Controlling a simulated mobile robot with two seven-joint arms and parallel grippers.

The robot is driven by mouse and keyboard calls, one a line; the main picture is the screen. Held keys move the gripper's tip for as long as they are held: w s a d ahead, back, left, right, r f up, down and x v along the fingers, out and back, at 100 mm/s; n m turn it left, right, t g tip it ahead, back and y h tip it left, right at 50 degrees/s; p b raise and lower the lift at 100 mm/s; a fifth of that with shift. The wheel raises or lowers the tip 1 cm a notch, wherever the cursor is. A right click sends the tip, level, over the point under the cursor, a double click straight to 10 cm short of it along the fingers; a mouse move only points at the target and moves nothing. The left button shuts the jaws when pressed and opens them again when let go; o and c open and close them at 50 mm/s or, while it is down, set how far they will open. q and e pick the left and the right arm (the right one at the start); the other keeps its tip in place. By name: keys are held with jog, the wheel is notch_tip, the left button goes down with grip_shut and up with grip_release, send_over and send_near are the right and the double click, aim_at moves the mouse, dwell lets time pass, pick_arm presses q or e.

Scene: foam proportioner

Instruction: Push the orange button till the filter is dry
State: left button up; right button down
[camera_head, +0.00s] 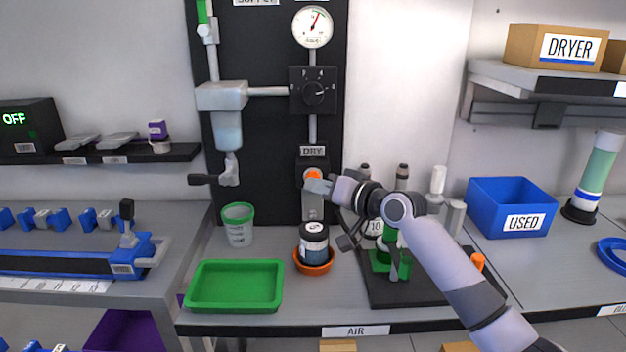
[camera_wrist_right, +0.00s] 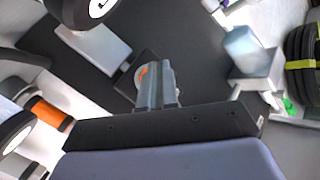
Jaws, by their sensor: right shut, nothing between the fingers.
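The orange button (camera_head: 313,175) sits on a grey unit under the DRY label (camera_head: 313,151) on the black panel. My right gripper (camera_head: 308,185) is shut and empty, with its fingertips at the button's lower right edge. In the right wrist view the shut fingers (camera_wrist_right: 155,88) cover most of the button (camera_wrist_right: 141,74); whether they press it in cannot be told. A dark jar with a white label (camera_head: 314,243) stands in an orange dish (camera_head: 314,262) below the dry unit. The filter itself cannot be made out. My left gripper is not in view.
A green tray (camera_head: 235,306) and a clear cup with green rim (camera_head: 238,224) stand left of the jar. A black stand with bottles (camera_head: 400,290) lies under my right arm. A blue USED bin (camera_head: 511,207) is at right. The gauge (camera_head: 313,27) is above.

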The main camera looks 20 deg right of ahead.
jog(key=shift+w+d+b, duration=0.1)
jog(key=shift+w+b, duration=0.2)
jog(key=shift+w, duration=0.1)
dwell(0.3)
jog(key=shift+s+a+p, duration=0.2)
jog(key=shift+s+p, duration=0.6)
jog(key=shift+p, duration=0.1)
